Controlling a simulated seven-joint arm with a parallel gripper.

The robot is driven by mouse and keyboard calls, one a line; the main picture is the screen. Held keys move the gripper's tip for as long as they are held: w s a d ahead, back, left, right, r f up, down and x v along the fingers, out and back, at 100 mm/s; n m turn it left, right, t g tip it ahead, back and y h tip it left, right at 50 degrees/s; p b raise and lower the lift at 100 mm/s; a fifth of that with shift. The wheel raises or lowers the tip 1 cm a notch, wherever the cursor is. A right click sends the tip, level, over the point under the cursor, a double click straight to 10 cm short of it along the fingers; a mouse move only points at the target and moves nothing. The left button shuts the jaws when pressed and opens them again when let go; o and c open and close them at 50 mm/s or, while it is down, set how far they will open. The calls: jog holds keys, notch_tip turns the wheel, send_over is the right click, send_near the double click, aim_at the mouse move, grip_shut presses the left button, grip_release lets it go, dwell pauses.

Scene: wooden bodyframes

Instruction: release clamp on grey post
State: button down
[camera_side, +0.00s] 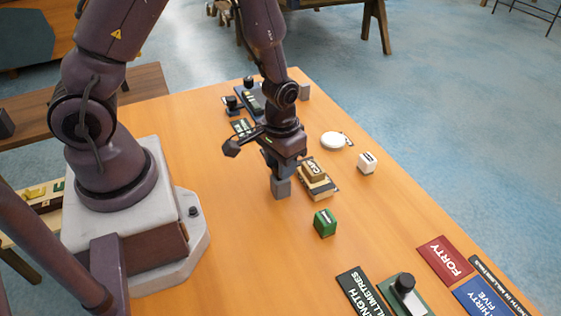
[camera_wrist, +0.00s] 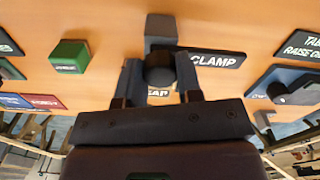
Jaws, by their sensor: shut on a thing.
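The grey post (camera_side: 281,189) stands upright on the table below my gripper (camera_side: 280,172) in the side view. In the wrist view the grey post (camera_wrist: 160,27) shows just beyond a round black knob (camera_wrist: 159,68). My gripper (camera_wrist: 160,75) has one finger on each side of this knob and is shut on it. The black label reading CLAMP (camera_wrist: 216,60) lies to the right of the knob in the wrist view. The gripper hides most of the knob and the post's top in the side view.
A brown block marked CAP (camera_side: 314,168) sits close right of my gripper. A green block (camera_side: 325,222), a white disc (camera_side: 334,139) and a white block (camera_side: 367,162) stand nearby. A green base with a black knob (camera_side: 404,284) is at the front. Table left of the post is clear.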

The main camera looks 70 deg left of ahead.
jog(key=c, duration=0.8)
grip_release()
notch_tip(320, 180, up, 13)
